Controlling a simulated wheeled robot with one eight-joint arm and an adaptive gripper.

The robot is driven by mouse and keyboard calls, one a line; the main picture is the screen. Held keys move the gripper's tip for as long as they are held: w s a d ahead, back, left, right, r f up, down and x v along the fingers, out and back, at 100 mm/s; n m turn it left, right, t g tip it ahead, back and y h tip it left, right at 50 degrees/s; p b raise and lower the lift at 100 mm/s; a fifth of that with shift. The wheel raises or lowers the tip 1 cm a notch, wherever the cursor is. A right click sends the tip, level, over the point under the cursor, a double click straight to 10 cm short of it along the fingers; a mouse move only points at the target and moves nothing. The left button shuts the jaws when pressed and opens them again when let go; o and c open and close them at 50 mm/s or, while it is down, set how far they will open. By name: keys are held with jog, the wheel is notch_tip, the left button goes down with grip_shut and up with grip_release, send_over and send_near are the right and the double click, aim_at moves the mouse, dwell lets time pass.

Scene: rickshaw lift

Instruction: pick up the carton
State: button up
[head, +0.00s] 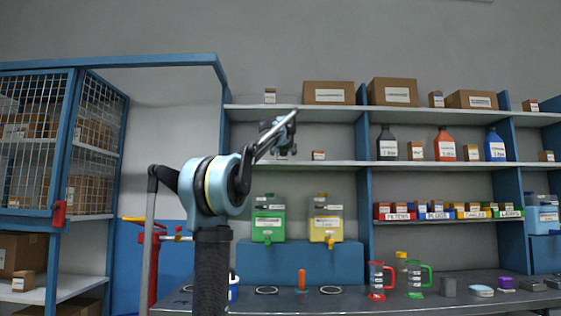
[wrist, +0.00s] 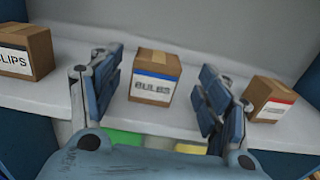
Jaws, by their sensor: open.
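A small brown carton labelled BULBS (wrist: 154,79), with a blue stripe, stands upright on a shelf in the wrist view. My gripper (wrist: 162,62) is open, with one finger on each side of this carton and a visible gap on both sides. The carton appears to be untouched. In the head view my gripper (head: 279,132) is in front of the middle shelf, left of centre, and mostly hides that carton.
A CLIPS carton (wrist: 26,52) stands to the left and a red-striped carton (wrist: 268,100) close to the right finger; the latter shows in the head view (head: 318,155). The upper shelf (head: 300,113) is above. Green (head: 268,220) and yellow (head: 326,222) jugs stand below.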

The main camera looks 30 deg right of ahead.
jog(key=x, duration=0.3)
jog(key=shift+w+a+f, duration=0.1)
jog(key=shift+w+f, duration=0.1)
jog(key=shift+x, duration=0.9)
jog(key=c, duration=1.2)
